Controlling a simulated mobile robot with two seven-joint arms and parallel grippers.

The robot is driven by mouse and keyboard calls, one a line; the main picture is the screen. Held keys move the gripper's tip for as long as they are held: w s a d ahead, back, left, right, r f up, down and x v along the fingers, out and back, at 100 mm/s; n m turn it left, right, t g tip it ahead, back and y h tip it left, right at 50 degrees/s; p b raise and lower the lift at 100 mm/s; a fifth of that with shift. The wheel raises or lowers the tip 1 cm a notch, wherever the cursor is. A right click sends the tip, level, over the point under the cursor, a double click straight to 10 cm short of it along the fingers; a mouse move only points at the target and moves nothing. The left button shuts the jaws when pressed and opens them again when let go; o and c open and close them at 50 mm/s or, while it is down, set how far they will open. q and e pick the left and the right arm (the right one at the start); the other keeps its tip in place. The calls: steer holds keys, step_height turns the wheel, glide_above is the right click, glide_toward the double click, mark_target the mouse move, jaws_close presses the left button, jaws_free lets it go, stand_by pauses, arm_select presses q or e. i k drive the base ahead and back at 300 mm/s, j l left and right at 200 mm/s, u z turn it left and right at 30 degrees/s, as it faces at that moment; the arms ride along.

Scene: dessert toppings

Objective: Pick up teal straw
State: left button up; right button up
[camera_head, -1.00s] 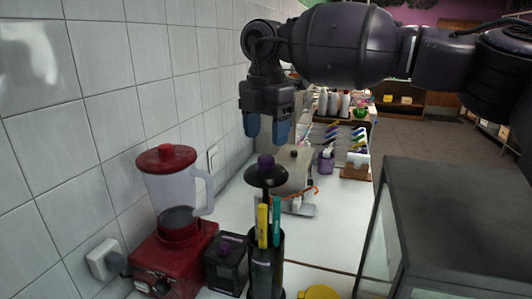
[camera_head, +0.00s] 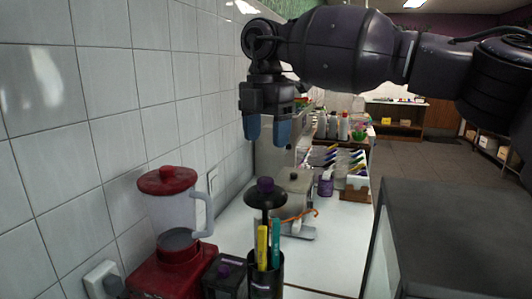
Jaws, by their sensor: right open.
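The teal straw (camera_head: 276,243) stands upright in a dark cylindrical holder (camera_head: 266,281) at the bottom centre of the head view. A yellow straw (camera_head: 262,248) stands beside it in the same holder. A black lid with a purple knob (camera_head: 265,192) sits above the straws, behind them. My right gripper (camera_head: 268,133) points down with its blue fingertips apart and nothing between them. It appears higher in the picture than the straws and is not touching them. My left gripper is not in view.
A red blender (camera_head: 170,262) and a small dark box (camera_head: 225,277) stand left of the holder, near the tiled wall. A metal container (camera_head: 296,188) and bottles stand farther back. A large grey-topped case (camera_head: 450,235) is at the right. White counter (camera_head: 335,245) is clear between.

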mark_target(275, 224)
steer(key=k+l, duration=0.1)
steer(key=k, duration=0.85)
